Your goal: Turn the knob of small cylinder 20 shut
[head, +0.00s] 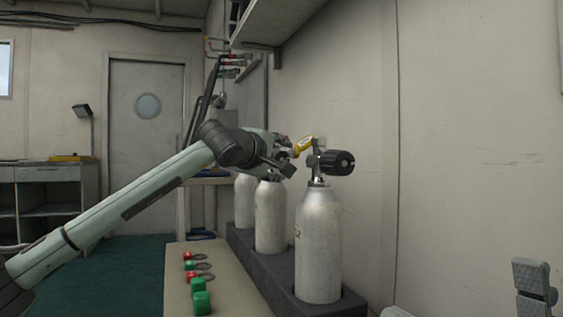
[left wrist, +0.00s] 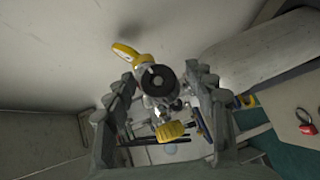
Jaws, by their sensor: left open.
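Three pale grey cylinders stand in a row: the nearest (head: 318,245), the middle one (head: 270,215) and the far one (head: 244,200). The nearest has a black ribbed knob (head: 337,163) on its valve. A mark on its side is too small to read, so I cannot tell which cylinder is 20. My left gripper (head: 285,155) is at valve height above the middle cylinder, largely hiding its valve. In the left wrist view its open fingers (left wrist: 168,82) flank a round black knob (left wrist: 160,80), with no clear grip on it. A yellow lever (left wrist: 128,53) sticks out beside that knob.
The cylinders stand in a dark rack (head: 245,255) against the wall. A beige bench (head: 225,290) beside it carries several red and green tagged pieces (head: 200,301). A grey part at the lower right may be my right gripper (head: 535,285). A shelf overhangs above.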

